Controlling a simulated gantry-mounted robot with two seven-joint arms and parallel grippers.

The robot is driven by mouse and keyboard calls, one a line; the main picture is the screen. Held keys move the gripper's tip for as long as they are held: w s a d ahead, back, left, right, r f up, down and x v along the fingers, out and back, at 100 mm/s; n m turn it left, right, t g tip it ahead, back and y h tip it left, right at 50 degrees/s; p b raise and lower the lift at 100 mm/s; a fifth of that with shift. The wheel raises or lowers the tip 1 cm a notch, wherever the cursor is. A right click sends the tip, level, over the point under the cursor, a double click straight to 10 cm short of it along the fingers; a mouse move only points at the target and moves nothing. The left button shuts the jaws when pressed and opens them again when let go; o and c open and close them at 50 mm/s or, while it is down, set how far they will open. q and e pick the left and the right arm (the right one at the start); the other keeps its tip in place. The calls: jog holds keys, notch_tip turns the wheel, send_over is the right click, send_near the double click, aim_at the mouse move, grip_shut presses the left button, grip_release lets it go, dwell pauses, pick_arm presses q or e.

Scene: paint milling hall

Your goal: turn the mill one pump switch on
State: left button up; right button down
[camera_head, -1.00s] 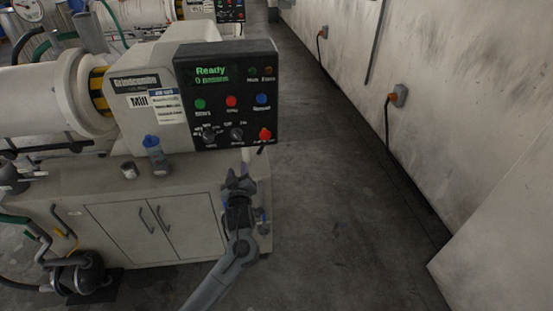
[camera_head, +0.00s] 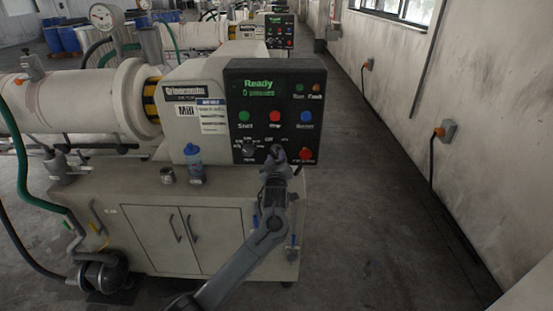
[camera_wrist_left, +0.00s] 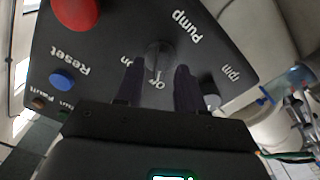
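The mill one control panel (camera_head: 275,95) is a black box with a green "Ready" display on the near mill. My left gripper (camera_head: 277,155) is at its lower part and hides the pump switch in the head view. The two fingers of my left gripper (camera_wrist_left: 158,85) are apart, one to each side of the knob. I cannot tell whether they touch it or which way it points. My right gripper is not in view.
A red button (camera_head: 305,154) is right of the gripper, and the rpm knob (camera_head: 248,148) is left. The floor aisle (camera_head: 365,200) to the right is clear.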

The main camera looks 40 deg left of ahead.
pick_arm(q)
jog(key=shift+x, duration=0.8)
jog(key=shift+c, duration=0.4)
grip_shut()
